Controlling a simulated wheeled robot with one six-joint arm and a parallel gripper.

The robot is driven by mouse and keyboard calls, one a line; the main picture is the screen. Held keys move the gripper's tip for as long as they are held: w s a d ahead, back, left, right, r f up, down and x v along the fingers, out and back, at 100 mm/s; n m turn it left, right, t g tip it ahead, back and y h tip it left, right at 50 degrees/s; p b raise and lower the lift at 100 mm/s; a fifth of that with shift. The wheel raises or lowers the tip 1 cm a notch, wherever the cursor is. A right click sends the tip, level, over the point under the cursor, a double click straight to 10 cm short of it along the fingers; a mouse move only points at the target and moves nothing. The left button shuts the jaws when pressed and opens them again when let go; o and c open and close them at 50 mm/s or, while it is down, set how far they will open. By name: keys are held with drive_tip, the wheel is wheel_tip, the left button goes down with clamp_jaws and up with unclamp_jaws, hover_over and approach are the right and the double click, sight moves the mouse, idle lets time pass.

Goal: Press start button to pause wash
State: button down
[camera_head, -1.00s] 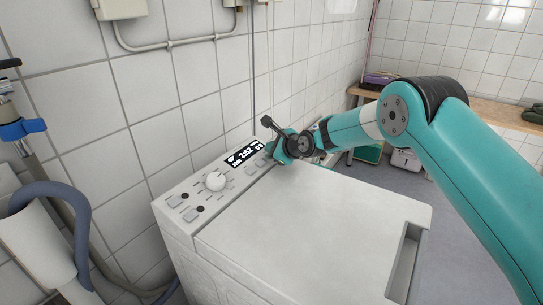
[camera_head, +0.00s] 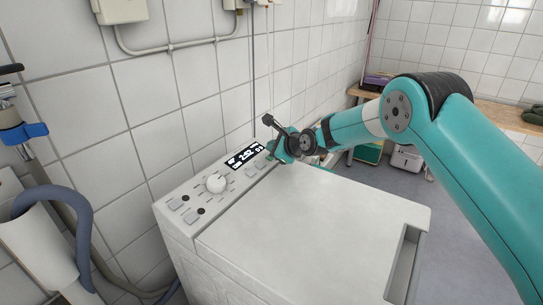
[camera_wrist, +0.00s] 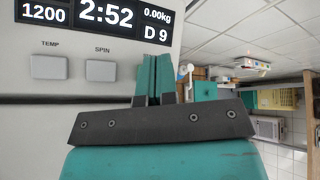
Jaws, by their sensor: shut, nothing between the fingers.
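The washing machine (camera_head: 310,225) is white, with a sloped control panel along its back edge. The panel carries a round knob (camera_head: 215,182), several grey buttons and a lit display (camera_head: 245,157). In the wrist view the display (camera_wrist: 104,14) reads 1200, 2:52, 0.00kg and D 9. The TEMP button (camera_wrist: 48,67) and SPIN button (camera_wrist: 91,69) sit below it. My gripper (camera_head: 274,153) is at the panel's right end; its teal fingers (camera_wrist: 157,76) are shut and empty, just below the display's right end. No start button is readable; the panel behind the fingers is hidden. Contact cannot be told.
A tiled wall (camera_head: 160,95) stands close behind the machine. A grey hose (camera_head: 82,230) and pipes are at the left. A wooden bench (camera_head: 500,113) with items stands at the back right. The machine's flat top is clear.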

sight(277, 165)
drive_tip(key=r+p, duration=0.2)
drive_tip(key=r, duration=0.1)
drive_tip(key=d+r+p, duration=0.1)
drive_tip(key=shift+s+r, duration=0.4)
idle(0.6)
drive_tip(key=s+d+r+n+g+h, duration=0.1)
drive_tip(key=s+d+r+n+g, duration=0.1)
drive_tip(key=s+r+n, duration=0.65)
drive_tip(key=s+d+r+n+g, duration=0.2)
drive_tip(key=s+r+n, duration=0.25)
drive_tip(key=s, duration=0.65)
drive_tip(key=s+d+n+g+h, duration=0.1)
drive_tip(key=s+d+n, duration=0.2)
drive_tip(key=s, duration=0.6)
drive_tip(key=s+d+r+n+g+h, duration=0.1)
drive_tip(key=s+d+n+g, duration=0.1)
drive_tip(key=s+n, duration=0.4)
drive_tip(key=s+d+n+g+h, duration=0.1)
drive_tip(key=s+d+n, duration=0.3)
drive_tip(key=s, duration=1)
drive_tip(key=shift+d+r+n+g, duration=0.2)
drive_tip(key=shift+d+n+g, duration=0.1)
drive_tip(key=shift+n+g, duration=0.15)
